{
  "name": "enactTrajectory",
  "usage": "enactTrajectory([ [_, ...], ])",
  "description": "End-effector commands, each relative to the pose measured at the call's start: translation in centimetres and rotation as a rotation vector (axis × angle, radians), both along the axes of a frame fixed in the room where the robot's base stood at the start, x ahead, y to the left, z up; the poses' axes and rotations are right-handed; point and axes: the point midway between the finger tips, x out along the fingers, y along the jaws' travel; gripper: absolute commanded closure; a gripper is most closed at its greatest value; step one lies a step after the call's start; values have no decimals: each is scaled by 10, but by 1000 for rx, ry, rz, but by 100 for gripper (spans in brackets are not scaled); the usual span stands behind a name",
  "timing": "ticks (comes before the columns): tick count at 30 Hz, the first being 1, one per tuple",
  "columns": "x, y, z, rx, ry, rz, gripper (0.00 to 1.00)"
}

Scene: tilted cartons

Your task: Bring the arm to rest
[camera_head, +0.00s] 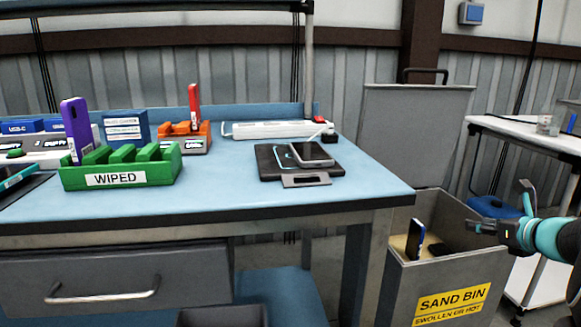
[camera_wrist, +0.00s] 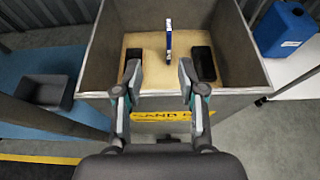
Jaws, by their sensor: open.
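My gripper (camera_head: 500,208) is at the right in the head view, beside and above the sand bin (camera_head: 447,303). In the wrist view my gripper (camera_wrist: 159,70) is open, with nothing between its fingers. The bin is an open grey box with a yellow "SAND BIN" label and tan sand inside. A blue-edged phone (camera_head: 415,240) stands upright in the sand; it also shows in the wrist view (camera_wrist: 168,40), beyond the fingertips. A black phone (camera_wrist: 203,62) lies near the right finger. Another dark item is partly hidden behind the left finger.
The blue workbench (camera_head: 220,196) holds a green "WIPED" rack (camera_head: 120,168) with a purple phone (camera_head: 75,130), an orange rack (camera_head: 183,133) with a red phone, and a phone (camera_head: 311,153) on a black pad. The bin's raised lid (camera_head: 415,130) stands behind it. A white table (camera_head: 530,136) is right.

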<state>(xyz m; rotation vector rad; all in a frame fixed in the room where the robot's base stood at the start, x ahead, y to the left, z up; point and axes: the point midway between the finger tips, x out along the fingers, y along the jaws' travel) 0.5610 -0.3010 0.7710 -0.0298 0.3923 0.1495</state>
Motion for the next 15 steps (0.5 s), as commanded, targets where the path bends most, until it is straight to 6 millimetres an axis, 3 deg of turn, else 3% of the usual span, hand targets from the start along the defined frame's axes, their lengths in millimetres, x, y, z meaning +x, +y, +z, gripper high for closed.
enactTrajectory([
  [9,-8,-8,-7,-181,5,72,60],
  [15,-24,3,-39,-370,74,213,60],
])
